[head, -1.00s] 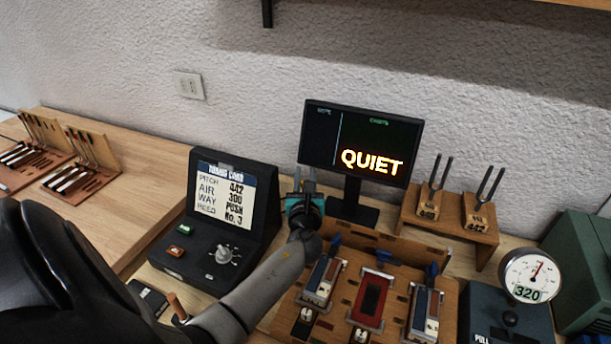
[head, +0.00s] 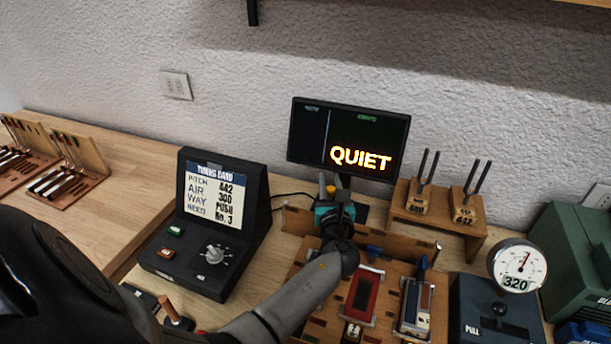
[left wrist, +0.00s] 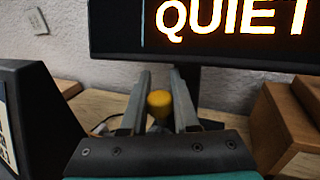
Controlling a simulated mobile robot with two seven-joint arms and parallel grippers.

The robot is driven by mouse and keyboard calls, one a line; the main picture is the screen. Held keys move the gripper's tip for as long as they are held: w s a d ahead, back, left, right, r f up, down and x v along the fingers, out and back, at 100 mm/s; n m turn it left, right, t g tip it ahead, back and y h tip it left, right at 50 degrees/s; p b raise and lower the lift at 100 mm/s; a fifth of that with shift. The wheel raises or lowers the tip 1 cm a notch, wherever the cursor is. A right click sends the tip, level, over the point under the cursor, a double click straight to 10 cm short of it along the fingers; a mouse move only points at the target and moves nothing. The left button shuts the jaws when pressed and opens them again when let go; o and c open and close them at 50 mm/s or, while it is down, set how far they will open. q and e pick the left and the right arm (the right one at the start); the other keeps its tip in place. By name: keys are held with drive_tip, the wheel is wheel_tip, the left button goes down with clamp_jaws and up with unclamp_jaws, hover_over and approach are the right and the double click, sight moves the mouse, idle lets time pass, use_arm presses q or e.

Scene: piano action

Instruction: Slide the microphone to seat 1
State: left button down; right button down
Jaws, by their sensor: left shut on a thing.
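My left gripper (head: 335,194) is above the back of the wooden bench fixture (head: 298,222), in front of the monitor's stand. In the left wrist view its two fingers (left wrist: 160,82) stand either side of a small yellow knob (left wrist: 159,104), which I take as the top of the microphone. The yellow knob also shows between the fingers in the head view (head: 331,190). The rest of the microphone is hidden by the gripper and arm. No seat number is readable. My right gripper is not in view.
The monitor (head: 348,137) reading QUIET stands close behind the gripper. A black tuning card console (head: 205,235) is to the left. A wooden stand with tuning forks (head: 437,218) and a gauge (head: 517,267) reading 320 are to the right.

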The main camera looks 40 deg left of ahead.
use_arm(q)
drive_tip(key=shift+w+d+f, duration=0.1)
drive_tip(key=shift+w+d, duration=0.15)
drive_tip(key=shift+d, duration=0.65)
drive_tip(key=c, duration=0.7)
unclamp_jaws()
drive_tip(key=shift+o, duration=0.2)
drive_tip(key=v, duration=1.5)
drive_tip(key=shift+p, duration=0.4)
drive_tip(key=shift+s, duration=0.1)
